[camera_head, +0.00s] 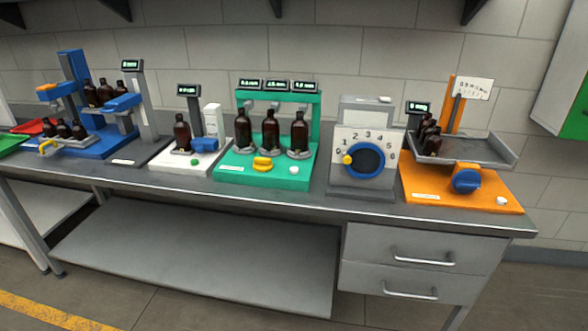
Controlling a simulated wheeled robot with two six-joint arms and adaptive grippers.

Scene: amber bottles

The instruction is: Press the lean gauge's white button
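No readable label marks the lean gauge, so I cannot tell for sure which device it is. A green station (228,172) holds three amber bottles (270,130) under three small lit displays (278,85). A white button (294,170) sits at its front right, beside a yellow knob (262,163). An orange station (420,188) at the right has a grey tray (470,150) with amber bottles (430,140), a blue knob (466,180) and another white button (502,201). Neither of my grippers is in view.
A grey dial box (362,184) stands between both stations. A narrow front strip of the bench (290,200) is clear.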

